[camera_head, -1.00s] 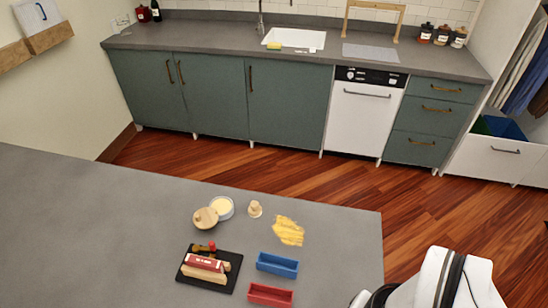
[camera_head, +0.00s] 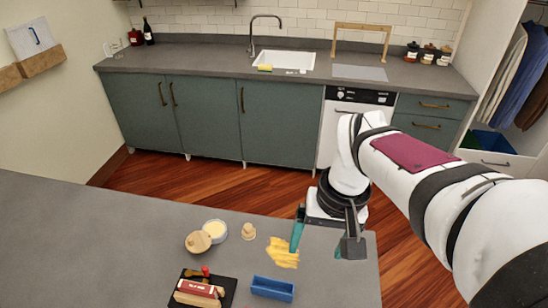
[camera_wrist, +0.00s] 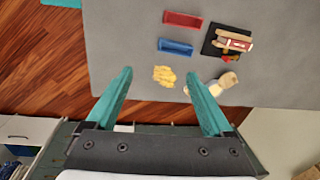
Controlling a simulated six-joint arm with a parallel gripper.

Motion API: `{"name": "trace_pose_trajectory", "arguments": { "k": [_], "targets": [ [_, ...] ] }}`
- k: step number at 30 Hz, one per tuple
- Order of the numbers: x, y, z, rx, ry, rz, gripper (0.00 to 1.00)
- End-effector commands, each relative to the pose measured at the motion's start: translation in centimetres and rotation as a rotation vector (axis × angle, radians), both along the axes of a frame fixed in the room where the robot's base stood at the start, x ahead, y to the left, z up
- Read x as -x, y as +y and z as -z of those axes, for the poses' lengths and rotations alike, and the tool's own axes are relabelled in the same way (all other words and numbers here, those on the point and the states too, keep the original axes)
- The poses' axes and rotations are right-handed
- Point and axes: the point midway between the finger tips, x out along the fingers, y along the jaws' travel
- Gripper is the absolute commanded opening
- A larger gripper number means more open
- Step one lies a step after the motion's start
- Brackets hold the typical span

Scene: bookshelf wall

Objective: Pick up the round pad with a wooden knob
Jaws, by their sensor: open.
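My gripper (camera_head: 322,246) is open and empty, pointing down above the counter's right part, to the right of the pad. In the wrist view the teal fingers (camera_wrist: 158,76) are spread, with the yellow patch showing between their tips.
Left of the pad are a pale-filled round dish (camera_head: 215,230) and a wooden lid-like disc (camera_head: 198,242). A black tray (camera_head: 226,296) with a red-and-wood item and a blue bin (camera_head: 272,289) lie nearer; a red bin (camera_wrist: 183,19) shows too. The counter's left is clear.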

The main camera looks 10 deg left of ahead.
Motion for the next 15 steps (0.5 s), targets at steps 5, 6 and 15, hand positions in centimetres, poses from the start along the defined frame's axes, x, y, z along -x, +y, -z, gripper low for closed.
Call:
{"name": "trace_pose_trajectory", "arguments": {
  "k": [5,6,15],
  "targets": [
    [-12.2,10.3,4.6,0.034,-0.095,-0.478,0.86],
    [-13.6,12.3,5.9,0.039,-0.112,-0.558,0.86],
    [-16.7,17.4,12.0,0.053,-0.156,-0.749,0.86]
  ]
}}
